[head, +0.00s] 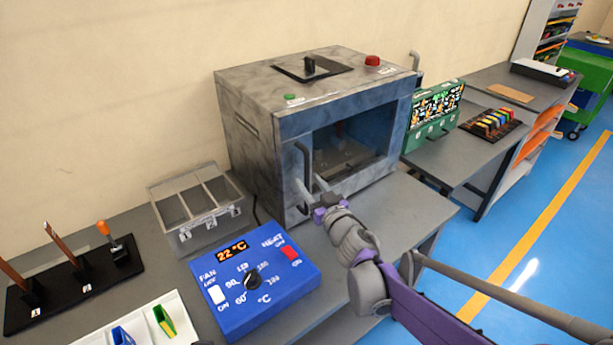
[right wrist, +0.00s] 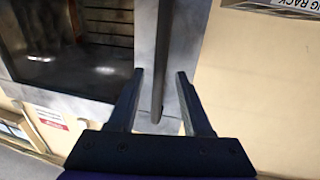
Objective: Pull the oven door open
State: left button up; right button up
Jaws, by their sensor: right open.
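The oven (head: 245,115) is a mottled grey metal box on the bench against the wall. Its door (head: 350,183) has a large dark window and looks shut, flush with the front. A dark upright bar handle (head: 304,160) is at the left side of the door. My right gripper (head: 311,186) is open at the lower part of the handle. In the right wrist view, the handle (right wrist: 164,55) runs between the two spread fingers (right wrist: 160,75). I cannot tell whether either finger touches it. My left gripper is not in view.
A blue control box (head: 255,315) reading 22 °C stands in front of the oven on the left. A grey divided rack (head: 195,215) is beside the oven. A green panel (head: 433,115) stands to its right. Blue floor is clear at right.

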jog(key=shift+x, duration=1.2)
jog(key=shift+d, duration=0.1)
grip_shut()
dwell(0.5)
